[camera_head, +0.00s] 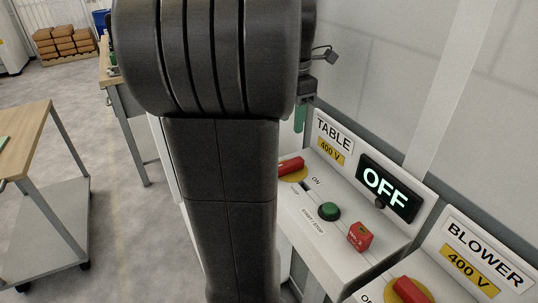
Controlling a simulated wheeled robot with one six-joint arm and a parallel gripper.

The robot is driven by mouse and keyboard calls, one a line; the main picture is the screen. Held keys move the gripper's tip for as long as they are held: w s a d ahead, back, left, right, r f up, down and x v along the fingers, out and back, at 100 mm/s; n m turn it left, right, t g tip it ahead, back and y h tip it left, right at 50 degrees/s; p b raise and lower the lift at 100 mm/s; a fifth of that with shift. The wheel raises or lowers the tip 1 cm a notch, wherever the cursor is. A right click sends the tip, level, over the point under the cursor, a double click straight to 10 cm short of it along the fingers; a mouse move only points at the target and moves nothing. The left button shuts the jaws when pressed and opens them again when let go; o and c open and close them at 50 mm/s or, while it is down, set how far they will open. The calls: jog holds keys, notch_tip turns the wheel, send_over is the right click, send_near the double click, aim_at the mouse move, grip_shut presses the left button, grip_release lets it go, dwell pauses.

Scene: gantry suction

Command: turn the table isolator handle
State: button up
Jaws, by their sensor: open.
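The table isolator's red handle (290,167) sits on a yellow disc (299,176) on the white panel labelled TABLE 400 V (333,141). My dark arm covers the left part of the panel and partly hides the handle and disc. An ON mark shows to the right of the handle. The display (387,188) behind it reads OFF in green. My gripper does not show; only dark links of my arm fill the middle of the picture.
A green START/STOP button (329,211) and a red tag block (360,236) stand right of the handle. A BLOWER panel (478,262) with its own red handle (411,290) is at lower right. A wheeled table (22,128) stands left, with grey floor between.

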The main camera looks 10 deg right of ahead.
notch_tip(320, 180, down, 14)
jog(key=shift+a+r, duration=0.1)
dwell(0.5)
grip_shut()
